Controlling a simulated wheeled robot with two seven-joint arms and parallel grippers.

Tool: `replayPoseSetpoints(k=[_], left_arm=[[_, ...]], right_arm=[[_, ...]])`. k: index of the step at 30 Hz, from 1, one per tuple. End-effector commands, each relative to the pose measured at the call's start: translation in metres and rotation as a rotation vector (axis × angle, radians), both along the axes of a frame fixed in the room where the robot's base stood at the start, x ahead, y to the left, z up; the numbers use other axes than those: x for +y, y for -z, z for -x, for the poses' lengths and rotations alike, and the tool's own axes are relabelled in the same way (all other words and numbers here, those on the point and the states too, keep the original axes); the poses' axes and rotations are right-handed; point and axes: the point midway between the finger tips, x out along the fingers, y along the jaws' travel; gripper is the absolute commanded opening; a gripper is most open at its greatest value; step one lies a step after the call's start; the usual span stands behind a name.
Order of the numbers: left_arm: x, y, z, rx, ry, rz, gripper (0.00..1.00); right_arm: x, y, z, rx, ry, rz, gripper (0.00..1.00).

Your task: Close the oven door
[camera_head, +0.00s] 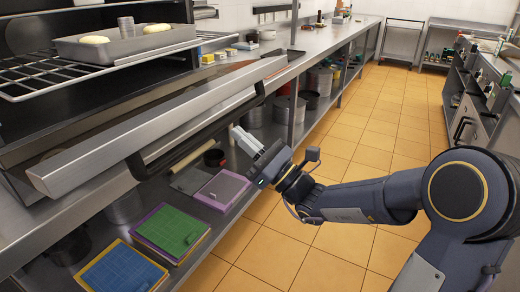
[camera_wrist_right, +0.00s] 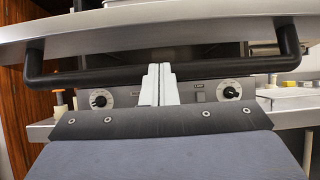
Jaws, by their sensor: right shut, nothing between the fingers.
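The oven door (camera_head: 165,135) is open and folded down, its steel edge sloping across the left of the head view. Its black bar handle (camera_head: 200,137) runs along the front edge. In the wrist view the door edge (camera_wrist_right: 150,36) spans the top, with the handle (camera_wrist_right: 95,76) below it. My right gripper (camera_head: 241,137) is shut and empty, just in front of and below the handle's right part. In the wrist view its fingertips (camera_wrist_right: 158,70) overlap the middle of the handle; I cannot tell whether they touch. My left gripper is not in view.
A wire rack (camera_head: 60,72) with a tray (camera_head: 125,45) of pale items sits at the oven opening. Coloured cutting boards (camera_head: 172,230) and pots (camera_head: 290,108) fill the shelf below. The tiled floor (camera_head: 370,120) to the right is clear.

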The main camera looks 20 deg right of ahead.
Motion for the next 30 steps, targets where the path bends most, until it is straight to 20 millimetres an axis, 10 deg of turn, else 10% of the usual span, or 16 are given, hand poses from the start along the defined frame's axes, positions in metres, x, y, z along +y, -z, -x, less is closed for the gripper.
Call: replayPoseSetpoints(k=[9, 30], left_arm=[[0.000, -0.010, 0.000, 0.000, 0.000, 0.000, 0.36], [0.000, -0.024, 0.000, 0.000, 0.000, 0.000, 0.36]], right_arm=[[0.015, -0.042, -0.018, -0.003, 0.000, 0.002, 0.00], [0.016, -0.061, -0.020, 0.015, 0.001, 0.014, 0.00]])
